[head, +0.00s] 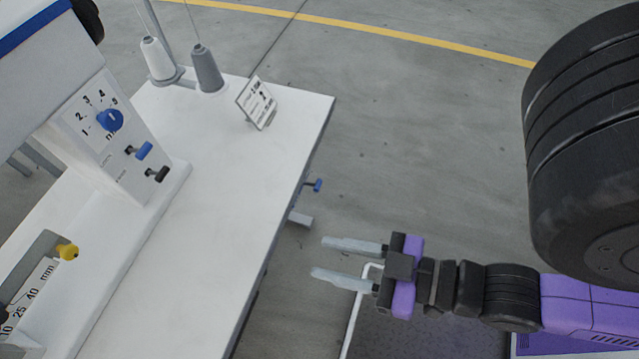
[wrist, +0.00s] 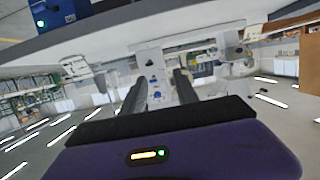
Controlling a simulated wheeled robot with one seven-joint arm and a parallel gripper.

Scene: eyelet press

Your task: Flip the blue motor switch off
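My gripper (head: 318,259) is open and empty, its two pale fingers apart and pointing left, beyond the right edge of the white table in the head view. Both fingers also show apart in the wrist view (wrist: 158,90). A small blue lever (head: 318,185) sticks out under the table's right edge, up and left of the fingers and clear of them. A blue toggle (head: 144,150) sits on the machine's panel, above a black toggle (head: 158,175) and below a blue dial (head: 110,120). I cannot tell from labels which blue part is the motor switch.
The white table (head: 240,190) carries two thread cones (head: 206,68) and a small sign (head: 258,102). A yellow knob (head: 68,252) is at the lower left. Open grey floor lies right of the table. In the upside-down wrist view, a blue box (wrist: 42,5) shows at top left.

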